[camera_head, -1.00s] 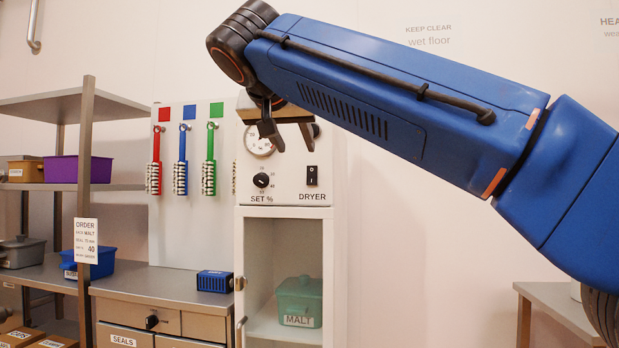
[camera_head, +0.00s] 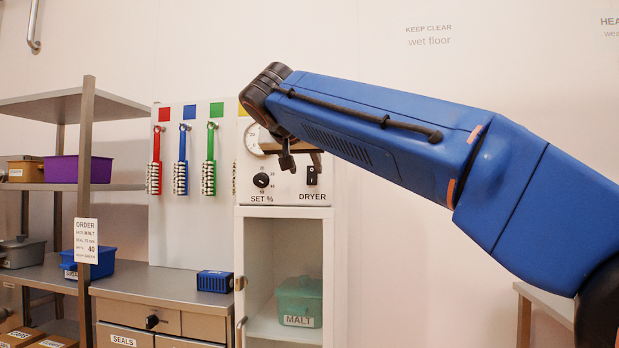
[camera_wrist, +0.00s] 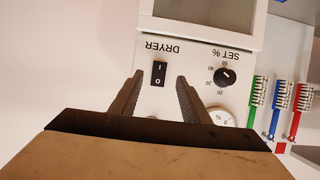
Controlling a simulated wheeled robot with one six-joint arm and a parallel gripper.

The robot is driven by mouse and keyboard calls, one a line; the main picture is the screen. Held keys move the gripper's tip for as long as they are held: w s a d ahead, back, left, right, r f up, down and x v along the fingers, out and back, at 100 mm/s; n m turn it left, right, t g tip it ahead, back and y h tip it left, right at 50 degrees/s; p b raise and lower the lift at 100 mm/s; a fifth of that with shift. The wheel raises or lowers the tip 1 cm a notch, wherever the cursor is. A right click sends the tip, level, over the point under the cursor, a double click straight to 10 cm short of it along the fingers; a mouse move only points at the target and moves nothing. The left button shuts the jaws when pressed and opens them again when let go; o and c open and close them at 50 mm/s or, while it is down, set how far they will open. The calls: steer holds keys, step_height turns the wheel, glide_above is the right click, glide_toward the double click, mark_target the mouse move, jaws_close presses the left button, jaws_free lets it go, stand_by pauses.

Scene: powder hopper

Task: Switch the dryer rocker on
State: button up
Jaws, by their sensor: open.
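The dryer rocker (camera_head: 312,176) is a small black switch on the white panel, above the word DRYER. In the wrist view the rocker (camera_wrist: 159,74) appears upside down, with its I and O marks visible. My gripper (camera_head: 300,167) is in front of the panel, with one finger close to the rocker in the head view. In the wrist view my gripper (camera_wrist: 159,78) is open and empty, its fingers on either side of the rocker. I cannot tell whether the fingertips touch the panel. Which side of the rocker is pressed in is not clear.
The SET % knob (camera_head: 262,180) sits left of the rocker, with a round gauge (camera_head: 254,139) above it, partly hidden by my arm. Below, an open cabinet (camera_head: 283,212) holds a green MALT bin (camera_head: 300,300). Brushes (camera_head: 209,160) hang on the left.

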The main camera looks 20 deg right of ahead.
mark_target(312, 181)
steer(key=shift+x, duration=3.3)
steer(key=shift+c, duration=0.7)
